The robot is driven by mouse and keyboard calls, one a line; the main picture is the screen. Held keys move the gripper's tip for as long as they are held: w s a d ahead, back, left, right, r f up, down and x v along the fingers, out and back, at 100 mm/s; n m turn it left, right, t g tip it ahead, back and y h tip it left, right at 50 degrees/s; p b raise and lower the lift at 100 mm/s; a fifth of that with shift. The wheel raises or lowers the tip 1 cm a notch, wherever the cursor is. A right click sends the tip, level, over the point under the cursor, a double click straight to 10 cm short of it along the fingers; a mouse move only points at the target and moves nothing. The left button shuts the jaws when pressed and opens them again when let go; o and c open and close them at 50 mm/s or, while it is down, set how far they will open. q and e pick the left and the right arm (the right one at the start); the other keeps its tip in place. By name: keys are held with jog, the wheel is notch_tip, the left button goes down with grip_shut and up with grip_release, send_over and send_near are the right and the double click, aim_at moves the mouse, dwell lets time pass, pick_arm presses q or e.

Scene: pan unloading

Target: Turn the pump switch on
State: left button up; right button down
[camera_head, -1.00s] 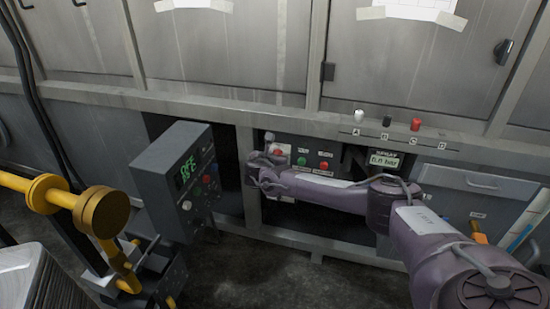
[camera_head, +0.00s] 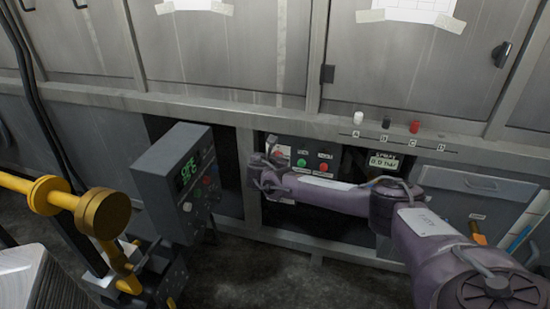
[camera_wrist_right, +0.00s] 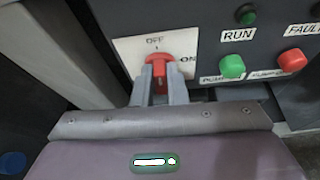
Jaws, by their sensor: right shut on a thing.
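The pump switch (camera_wrist_right: 157,64) is a red rotary knob on a white plate (camera_wrist_right: 127,50) with OFF above it and ON to its right. In the right wrist view the knob's bar stands about upright, toward OFF. My right gripper (camera_wrist_right: 159,90) has its two grey fingers on either side of the knob, shut on it. In the head view the right gripper (camera_head: 270,165) is at the left end of the dark control panel (camera_head: 335,154) and mostly hides the switch. My left gripper is not in view.
Green (camera_wrist_right: 232,66) and red (camera_wrist_right: 291,60) push buttons sit close to the right of the switch, below RUN and FAULT labels. A grey box with a green display (camera_head: 172,160) juts out at left. A yellow pipe (camera_head: 50,196) stands at far left.

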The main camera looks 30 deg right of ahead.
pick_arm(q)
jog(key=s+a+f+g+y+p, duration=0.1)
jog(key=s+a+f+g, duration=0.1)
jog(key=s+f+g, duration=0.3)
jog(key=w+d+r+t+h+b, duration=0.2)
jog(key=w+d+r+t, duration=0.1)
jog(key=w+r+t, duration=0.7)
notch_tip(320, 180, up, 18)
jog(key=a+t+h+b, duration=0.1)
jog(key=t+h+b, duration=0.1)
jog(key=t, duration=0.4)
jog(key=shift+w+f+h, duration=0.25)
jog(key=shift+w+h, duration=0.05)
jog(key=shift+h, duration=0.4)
pick_arm(e)
jog(key=m+t, duration=0.2)
jog(key=m, duration=0.2)
jog(key=d+m+t+y, duration=0.1)
jog(key=m+t, duration=0.1)
jog(key=m, duration=0.2)
jog(key=s+f+m+t+y, duration=0.1)
jog(key=m+t, duration=0.2)
jog(key=m, duration=0.2)
jog(key=shift+d, duration=0.2)
jog(key=c, duration=1.4)
grip_release()
jog(key=shift+r, duration=0.15)
jog(key=shift+c, duration=0.2)
